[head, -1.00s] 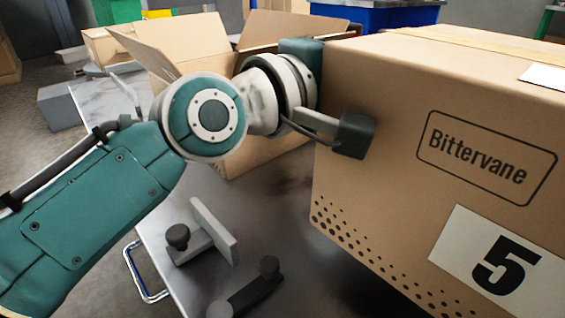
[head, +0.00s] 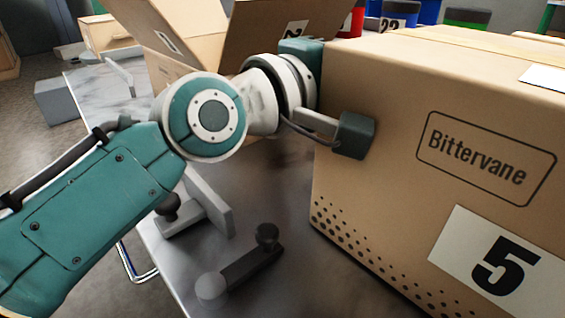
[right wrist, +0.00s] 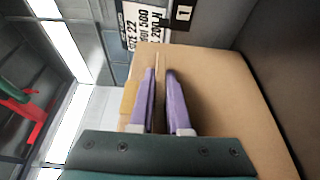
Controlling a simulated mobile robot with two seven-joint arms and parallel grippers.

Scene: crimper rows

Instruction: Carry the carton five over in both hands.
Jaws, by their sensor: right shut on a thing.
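The large tan carton (head: 390,190), printed "Bittervane" and labelled 5, fills the right of the head view. My left gripper (head: 335,125) is at its left end, with one dark finger pad against the front face near the left edge. The other finger is hidden, so its opening cannot be told. In the right wrist view, the purple fingers of my right gripper (right wrist: 160,75) are close together over the tan cardboard of the carton (right wrist: 225,110), with a thin strip of it between them. The carton's far end is out of the head view.
An open carton (head: 190,45) with raised flaps stands behind my left wrist. On the grey metal table (head: 185,265) are a grey bracket (head: 210,205) with a knob and a dark handle (head: 245,268). Blue and red bins (head: 405,12) stand at the back. A wire handle (head: 135,262) sticks out at the table's left edge.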

